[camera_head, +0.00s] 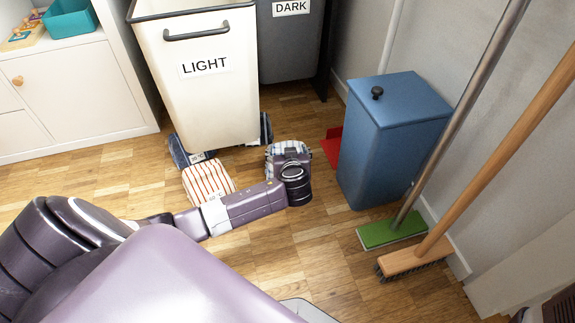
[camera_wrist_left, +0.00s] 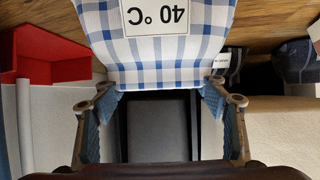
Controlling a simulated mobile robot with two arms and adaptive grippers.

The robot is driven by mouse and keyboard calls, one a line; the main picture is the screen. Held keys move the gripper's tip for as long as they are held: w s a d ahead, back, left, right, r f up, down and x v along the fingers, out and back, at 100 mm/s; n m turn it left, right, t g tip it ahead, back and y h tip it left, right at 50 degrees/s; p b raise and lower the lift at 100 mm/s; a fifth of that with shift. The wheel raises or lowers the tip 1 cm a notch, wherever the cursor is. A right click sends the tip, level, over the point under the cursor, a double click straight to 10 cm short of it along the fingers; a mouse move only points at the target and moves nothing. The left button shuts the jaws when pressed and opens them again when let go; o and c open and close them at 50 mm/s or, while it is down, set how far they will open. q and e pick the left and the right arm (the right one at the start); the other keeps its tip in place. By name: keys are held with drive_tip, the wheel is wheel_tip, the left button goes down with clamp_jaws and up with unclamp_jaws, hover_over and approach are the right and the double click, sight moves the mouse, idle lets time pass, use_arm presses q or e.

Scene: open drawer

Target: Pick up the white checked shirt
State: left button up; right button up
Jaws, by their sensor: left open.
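The white checked shirt (camera_head: 288,149), with blue checks, lies folded on the wooden floor in front of the bins, partly hidden behind my left wrist. In the left wrist view the shirt (camera_wrist_left: 160,62) fills the upper middle and carries a white "40 °C" label. My left gripper (camera_wrist_left: 161,92) is open there, its two fingertips at the left and right of the shirt's near edge. Whether they touch the cloth I cannot tell. In the head view my left arm reaches in from the left, and its fingers are hidden. My right gripper is not in view.
A red-and-white striped garment (camera_head: 207,180) lies left of the shirt, close to my forearm. Dark garments (camera_head: 179,151) lie by the white LIGHT bin (camera_head: 200,100). A dark bin (camera_head: 290,45) stands behind. A blue bin (camera_head: 395,135), red dustpan (camera_head: 332,146) and brooms (camera_head: 412,258) are at right.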

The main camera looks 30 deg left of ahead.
use_arm(q)
drive_tip(key=shift+c, duration=0.6)
drive_tip(key=c, duration=1.7)
drive_tip(key=shift+o, duration=0.2)
drive_tip(key=shift+r, duration=0.15)
